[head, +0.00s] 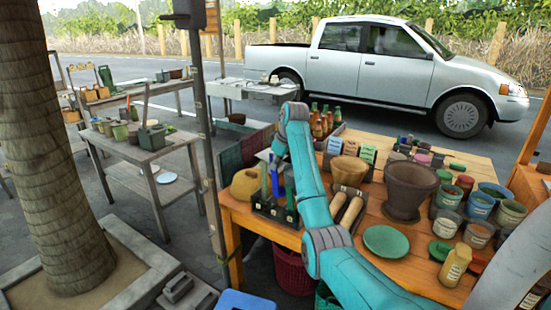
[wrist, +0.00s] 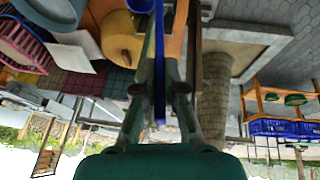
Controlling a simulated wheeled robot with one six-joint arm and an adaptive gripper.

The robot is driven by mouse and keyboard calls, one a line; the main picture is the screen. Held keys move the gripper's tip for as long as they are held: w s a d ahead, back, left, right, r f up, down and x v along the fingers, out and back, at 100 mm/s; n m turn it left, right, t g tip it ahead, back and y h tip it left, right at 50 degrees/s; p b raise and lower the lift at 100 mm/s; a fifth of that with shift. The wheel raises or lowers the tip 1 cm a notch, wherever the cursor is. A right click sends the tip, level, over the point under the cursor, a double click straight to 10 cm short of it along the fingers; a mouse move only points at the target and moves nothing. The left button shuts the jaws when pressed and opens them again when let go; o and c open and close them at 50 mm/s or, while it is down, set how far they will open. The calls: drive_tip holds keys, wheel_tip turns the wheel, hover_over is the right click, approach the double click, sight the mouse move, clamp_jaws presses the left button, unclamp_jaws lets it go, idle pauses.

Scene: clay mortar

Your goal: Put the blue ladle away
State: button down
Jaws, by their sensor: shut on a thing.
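The blue ladle shows in the wrist view (wrist: 159,45) as a long, narrow blue strip running between the fingers of my gripper (wrist: 163,68), which is shut on it. In the head view a blue upright part of the ladle (head: 290,190) shows beside my teal arm, over the dark tool caddy (head: 278,212) at the table's left end. Green upright pieces stand next to it there. My gripper is mostly hidden behind my arm in the head view. I cannot tell whether the ladle touches the caddy, and its bowl is not clear.
The wooden table (head: 228,208) is crowded. An ochre pot (head: 247,183) stands left of the caddy, and rolling pins (head: 350,212) lie to its right. A large brown mortar (head: 408,188) and a green plate (head: 387,241) lie farther right. A post (head: 203,120) rises left of the table.

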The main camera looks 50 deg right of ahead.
sight(276, 182)
drive_tip(key=shift+f, duration=4.1)
drive_tip(key=c, duration=1.2)
unclamp_jaws()
drive_tip(key=shift+v, duration=3.95)
